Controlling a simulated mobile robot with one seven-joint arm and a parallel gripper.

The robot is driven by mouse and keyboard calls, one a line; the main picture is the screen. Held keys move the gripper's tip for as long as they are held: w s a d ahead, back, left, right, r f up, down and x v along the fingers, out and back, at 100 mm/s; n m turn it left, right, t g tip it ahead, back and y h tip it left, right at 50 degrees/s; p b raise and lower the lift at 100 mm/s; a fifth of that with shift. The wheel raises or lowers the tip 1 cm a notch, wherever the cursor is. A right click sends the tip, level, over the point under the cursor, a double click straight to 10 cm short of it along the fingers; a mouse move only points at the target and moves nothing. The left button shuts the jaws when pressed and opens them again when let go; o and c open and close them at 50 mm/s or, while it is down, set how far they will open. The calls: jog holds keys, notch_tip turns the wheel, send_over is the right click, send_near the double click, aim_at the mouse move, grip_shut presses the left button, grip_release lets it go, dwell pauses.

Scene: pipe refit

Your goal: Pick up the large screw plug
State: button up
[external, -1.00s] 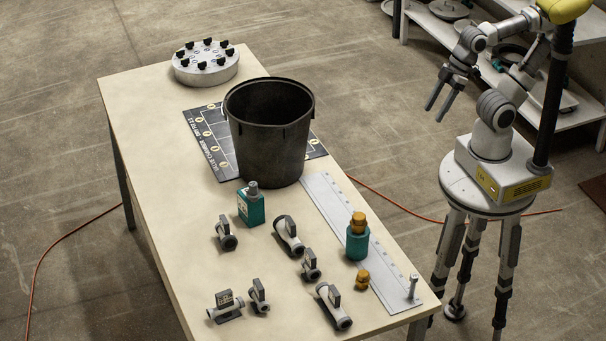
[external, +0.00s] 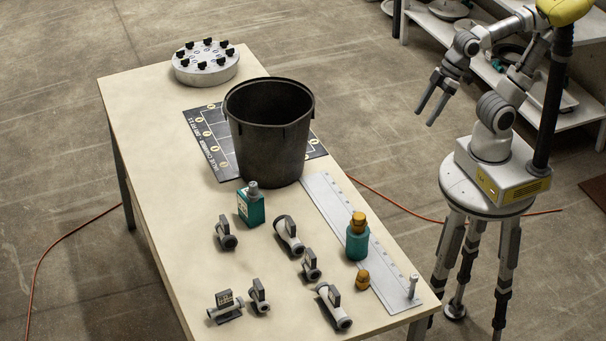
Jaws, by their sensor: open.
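Two brass-coloured plugs show near the right edge of the table. The larger brass plug (external: 358,222) sits upright on top of a teal cylinder (external: 357,244). A smaller brass plug (external: 362,281) stands in front of it, by the edge of the grey metal strip. The larger one looks like the large screw plug. My gripper (external: 424,119) is open and empty. It hangs in the air off the table's right side, well apart from both plugs, with its fingers pointing down and left.
A black bucket (external: 268,140) stands mid-table on a dark mat (external: 208,138). The metal strip (external: 330,202) carries an upright bolt (external: 412,286). A round flange (external: 206,67) is at the back.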

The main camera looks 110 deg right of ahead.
jog(key=w+d+f+m+t+b, duration=0.1)
jog(key=w+f+t+b, duration=0.3)
jog(key=w, duration=0.7)
jog(key=m+t+h+b, duration=0.2)
jog(key=t+h+b, duration=0.4)
jog(key=b, duration=0.4)
send_near(253, 192)
jog(key=w+d+t, duration=0.1)
jog(key=w+d, duration=0.4)
jog(key=w, duration=0.6)
jog(key=shift+w+d+y+b, duration=0.25)
jog(key=shift+w+y+b, duration=0.05)
jog(key=shift+y+b, duration=0.15)
jog(key=shift+f, duration=0.15)
grip_shut()
